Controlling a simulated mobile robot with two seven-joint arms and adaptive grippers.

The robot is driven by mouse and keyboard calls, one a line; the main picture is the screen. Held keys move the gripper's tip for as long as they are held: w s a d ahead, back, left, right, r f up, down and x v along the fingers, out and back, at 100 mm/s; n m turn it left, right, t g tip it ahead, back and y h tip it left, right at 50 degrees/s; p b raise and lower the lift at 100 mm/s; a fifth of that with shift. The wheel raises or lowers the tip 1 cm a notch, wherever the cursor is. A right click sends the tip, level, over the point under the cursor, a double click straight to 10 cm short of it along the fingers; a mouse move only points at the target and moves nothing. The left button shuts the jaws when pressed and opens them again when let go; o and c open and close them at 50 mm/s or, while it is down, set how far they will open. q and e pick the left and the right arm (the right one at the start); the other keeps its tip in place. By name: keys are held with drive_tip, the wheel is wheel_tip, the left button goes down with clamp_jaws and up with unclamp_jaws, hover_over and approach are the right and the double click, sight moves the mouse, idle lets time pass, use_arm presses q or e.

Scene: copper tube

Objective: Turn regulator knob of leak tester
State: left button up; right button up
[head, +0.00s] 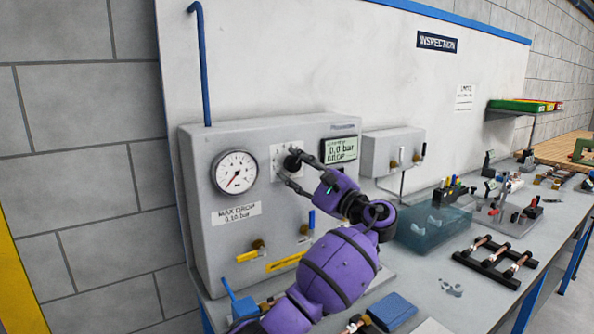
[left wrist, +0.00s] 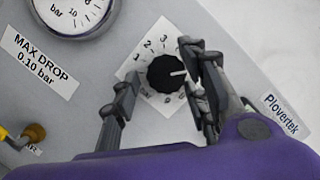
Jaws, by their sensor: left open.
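The leak tester (head: 200,232) is a large grey box against the wall panel. Its black regulator knob (head: 292,162) sits on a white dial plate, right of a round gauge (head: 235,172). My left gripper (head: 288,172) is open in front of the knob. In the left wrist view the knob (left wrist: 166,74) lies between the two open fingers (left wrist: 158,98). The left finger is apart from it; the right finger is very close, and contact is unclear. The knob's white mark points right in that view. The display (head: 340,151) reads 0.0 bar. My right gripper is not in view.
The bench also carries a translucent blue bin (head: 435,228), a black rack with copper pieces (head: 494,262) and a blue box (head: 391,311).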

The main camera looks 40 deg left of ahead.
use_arm(q)
drive_tip(key=shift+f, duration=0.15)
drive_tip(key=c, duration=1)
drive_tip(key=shift+o, duration=0.2)
drive_tip(key=n, duration=0.1)
drive_tip(key=n+g, duration=0.1)
drive_tip(key=n, duration=0.1)
drive_tip(key=shift+w+d+f+h+b, duration=0.15)
drive_tip(key=shift+w+f+h+b, duration=0.05)
drive_tip(key=shift+h+b, duration=0.15)
drive_tip(key=shift+n+g, duration=0.3)
drive_tip(key=shift+n, duration=0.8)
drive_tip(key=o, duration=1)
drive_tip(key=shift+c, duration=0.2)
drive_tip(key=shift+r, duration=0.15)
drive_tip(key=shift+r, duration=0.15)
